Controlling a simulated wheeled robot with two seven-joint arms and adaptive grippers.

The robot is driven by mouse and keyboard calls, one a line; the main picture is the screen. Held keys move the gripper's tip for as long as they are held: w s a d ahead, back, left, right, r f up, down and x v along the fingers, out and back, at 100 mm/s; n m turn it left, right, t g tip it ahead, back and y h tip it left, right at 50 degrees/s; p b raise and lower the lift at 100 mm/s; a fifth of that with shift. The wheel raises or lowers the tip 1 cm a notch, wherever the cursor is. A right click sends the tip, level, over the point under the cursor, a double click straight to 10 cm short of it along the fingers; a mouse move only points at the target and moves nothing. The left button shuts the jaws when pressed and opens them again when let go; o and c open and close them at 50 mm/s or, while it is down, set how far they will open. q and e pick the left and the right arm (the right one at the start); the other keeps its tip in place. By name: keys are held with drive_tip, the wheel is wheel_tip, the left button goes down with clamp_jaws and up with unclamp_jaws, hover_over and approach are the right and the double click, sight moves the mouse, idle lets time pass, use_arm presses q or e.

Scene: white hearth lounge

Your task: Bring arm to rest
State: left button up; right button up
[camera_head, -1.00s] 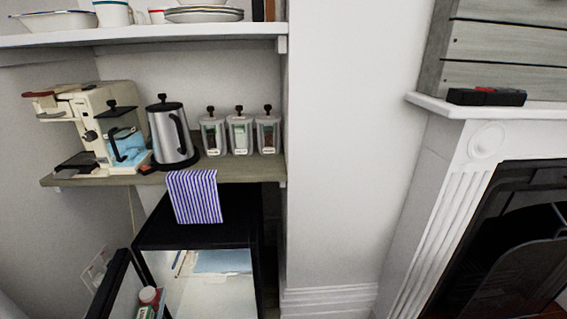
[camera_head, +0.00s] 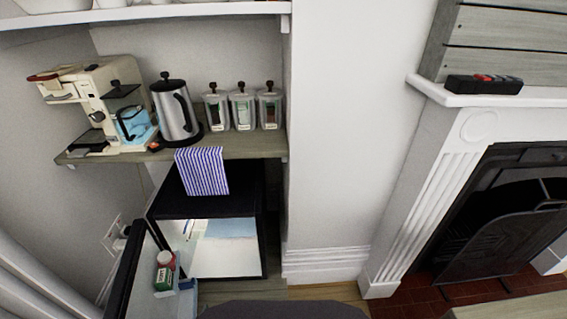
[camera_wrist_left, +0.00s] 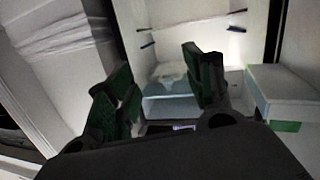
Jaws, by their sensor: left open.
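My left gripper (camera_wrist_left: 160,85) shows only in the left wrist view. Its two dark green-padded fingers are spread apart, with nothing between them. Behind the fingers is a pale lit space with a pale bluish box-like item (camera_wrist_left: 170,105). A white block (camera_wrist_left: 282,92) is to the right of the fingers. I cannot tell whether the fingers touch anything. No arm or gripper is clearly visible in the head view. My right gripper is in neither view.
A small black fridge (camera_head: 262,205) stands open under a wooden shelf (camera_head: 250,147); its door (camera_head: 128,270) holds a red-capped bottle (camera_head: 165,272). A coffee machine (camera_head: 95,100), kettle (camera_head: 175,110), jars (camera_head: 242,108) and striped towel (camera_head: 203,172) are on the shelf. A fireplace (camera_head: 400,230) is at right.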

use_arm(q)
drive_tip(key=s+a+f+m+g+y+p, duration=0.1)
drive_tip(key=s+a+f+g+p, duration=0.2)
drive_tip(key=s+f+g+p, duration=0.6)
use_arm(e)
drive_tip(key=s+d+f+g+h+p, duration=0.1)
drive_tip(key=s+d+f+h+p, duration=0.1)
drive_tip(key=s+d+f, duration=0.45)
use_arm(q)
drive_tip(key=s+a+g+y+p, duration=0.1)
drive_tip(key=s+a+g+p, duration=0.1)
drive_tip(key=s, duration=0.7)
drive_tip(key=s+a+r+m+g+p, duration=0.1)
drive_tip(key=s+a+g+p, duration=0.1)
drive_tip(key=s+p, duration=0.5)
drive_tip(key=s+g, duration=0.1)
drive_tip(key=s, duration=0.1)
drive_tip(key=shift+s+a+g+y+p, duration=0.3)
drive_tip(key=shift+s+a+g+y, duration=0.1)
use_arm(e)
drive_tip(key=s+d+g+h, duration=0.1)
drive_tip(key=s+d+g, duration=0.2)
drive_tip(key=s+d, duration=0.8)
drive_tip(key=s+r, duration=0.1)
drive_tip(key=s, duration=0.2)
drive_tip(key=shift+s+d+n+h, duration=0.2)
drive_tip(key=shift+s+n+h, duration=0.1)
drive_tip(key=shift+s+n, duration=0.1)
